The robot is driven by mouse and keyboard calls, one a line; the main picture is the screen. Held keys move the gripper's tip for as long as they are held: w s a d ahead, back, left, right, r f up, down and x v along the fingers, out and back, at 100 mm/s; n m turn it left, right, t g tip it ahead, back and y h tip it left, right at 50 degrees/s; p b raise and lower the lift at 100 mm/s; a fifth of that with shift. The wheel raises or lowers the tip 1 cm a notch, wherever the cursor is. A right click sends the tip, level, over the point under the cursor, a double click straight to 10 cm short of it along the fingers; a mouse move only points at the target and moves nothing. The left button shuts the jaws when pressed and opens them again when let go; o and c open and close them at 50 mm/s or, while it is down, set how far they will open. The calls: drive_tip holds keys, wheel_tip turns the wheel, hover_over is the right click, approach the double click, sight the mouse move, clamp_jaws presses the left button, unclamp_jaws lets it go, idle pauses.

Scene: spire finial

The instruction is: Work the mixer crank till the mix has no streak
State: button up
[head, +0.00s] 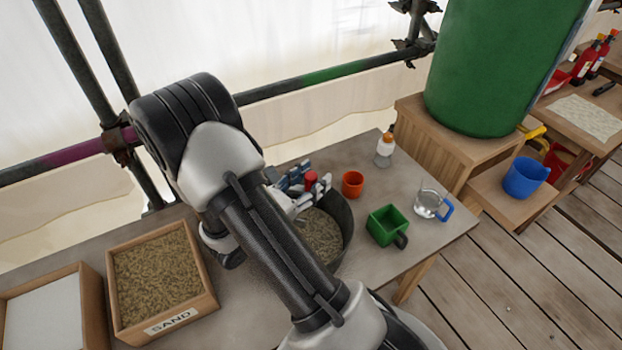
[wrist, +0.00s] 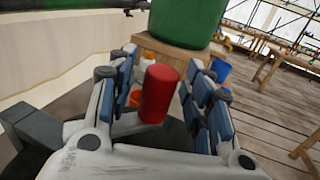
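The mixer is a dark round tub (head: 346,218) on the bench, partly hidden behind my arm. The mix (head: 322,236) in it looks brown and grainy; I cannot make out whether it has a streak. The crank's red knob (head: 311,178) stands upright above the tub's far side, and it also shows in the wrist view (wrist: 159,92). My gripper (head: 298,184) is at the knob. In the wrist view its blue-padded fingers (wrist: 163,88) stand either side of the knob, with narrow gaps visible. They are open around it. The crank arm is mostly hidden.
A sand box (head: 210,290) and a box with white contents (head: 45,320) stand at the left. An orange cup (head: 352,184), a spray bottle (head: 385,150), a green scoop (head: 388,224) and a glass jug (head: 428,204) stand right of the tub. Scaffold pipes run behind.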

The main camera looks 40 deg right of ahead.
clamp_jaws()
idle(0.4)
